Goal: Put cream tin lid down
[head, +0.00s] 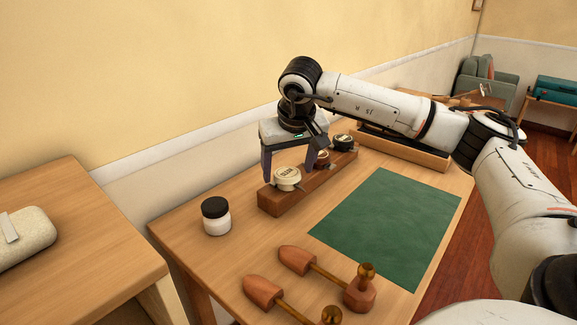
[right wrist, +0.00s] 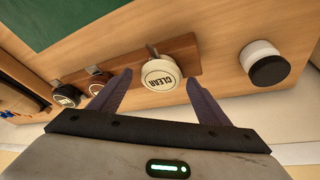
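The cream tin (head: 287,175) with its round cream lid (right wrist: 160,73) sits at the near end of a wooden rack (head: 290,199). The lid carries dark lettering that seems to read "CLEAR". My right gripper (head: 289,170) points down just above and around the tin. Its two dark fingers are spread wider than the lid; in the right wrist view (right wrist: 159,80) a gap shows on both sides. Nothing is held between them. Whether the lid sits fully closed on its tin cannot be told. My left gripper is out of view.
A red-brown tin (head: 321,158) and a black tin (head: 343,142) share the rack. A white jar with a black lid (head: 216,215) stands left of it. A green mat (head: 385,228) lies bare at right. Wooden tools (head: 310,272) lie in front.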

